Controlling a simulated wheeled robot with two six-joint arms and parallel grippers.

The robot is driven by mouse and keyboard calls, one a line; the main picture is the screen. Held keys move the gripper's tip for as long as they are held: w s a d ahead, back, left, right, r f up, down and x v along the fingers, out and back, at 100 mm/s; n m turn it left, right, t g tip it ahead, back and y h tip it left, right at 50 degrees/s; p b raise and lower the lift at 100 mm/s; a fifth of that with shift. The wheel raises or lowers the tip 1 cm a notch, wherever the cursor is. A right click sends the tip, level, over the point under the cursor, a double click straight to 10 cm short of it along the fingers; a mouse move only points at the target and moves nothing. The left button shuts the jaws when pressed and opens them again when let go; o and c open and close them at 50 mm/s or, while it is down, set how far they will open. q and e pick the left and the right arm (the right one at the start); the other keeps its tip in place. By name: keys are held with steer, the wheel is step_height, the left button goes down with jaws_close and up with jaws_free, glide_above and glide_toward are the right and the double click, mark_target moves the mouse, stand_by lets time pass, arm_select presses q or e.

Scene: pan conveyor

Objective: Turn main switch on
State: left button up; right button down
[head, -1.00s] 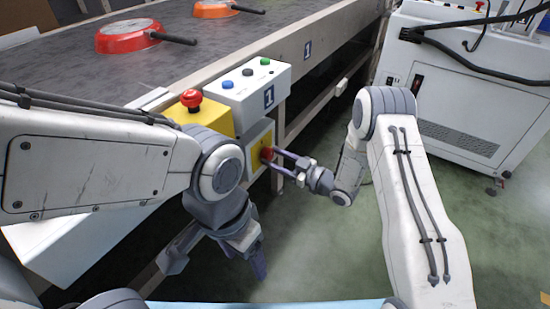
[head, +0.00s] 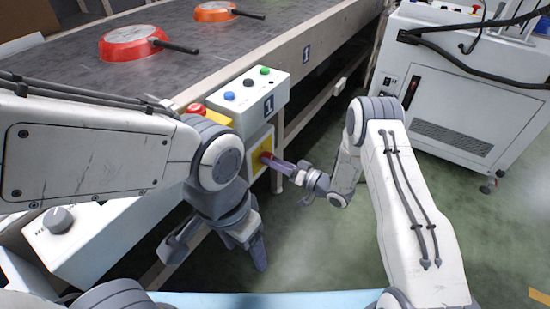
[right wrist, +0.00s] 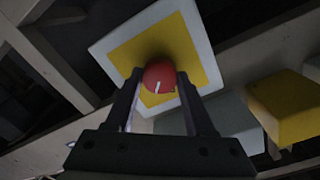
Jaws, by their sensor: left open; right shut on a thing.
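The main switch is a red round knob (right wrist: 159,77) with a white mark, on a yellow plate with a white border (right wrist: 201,41). In the head view the switch (head: 265,157) sits on the box front below the button panel. My right gripper (head: 271,160) is shut on the red knob; in the right wrist view its two fingers (right wrist: 160,82) lie on either side of it. My left gripper (head: 216,250) is open and empty, hanging low left of the switch. My left arm covers part of the boxes.
A white panel (head: 252,97) carries blue, black and green buttons. A red emergency button (head: 196,109) sits on a yellow box behind my left arm. Pans (head: 133,43) lie on the conveyor (head: 215,50). A white cabinet (head: 465,110) stands right; the green floor between is clear.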

steer(key=shift+s+a+m+g+p, duration=0.15)
steer(key=shift+m+p, duration=0.6)
steer(key=shift+m, duration=1.3)
steer(key=shift+a+m+g+p, duration=0.15)
steer(key=shift+m+p, duration=0.6)
steer(key=shift+m, duration=1.3)
steer(key=shift+c, duration=1.3)
jaws_free()
steer(key=shift+d, duration=0.2)
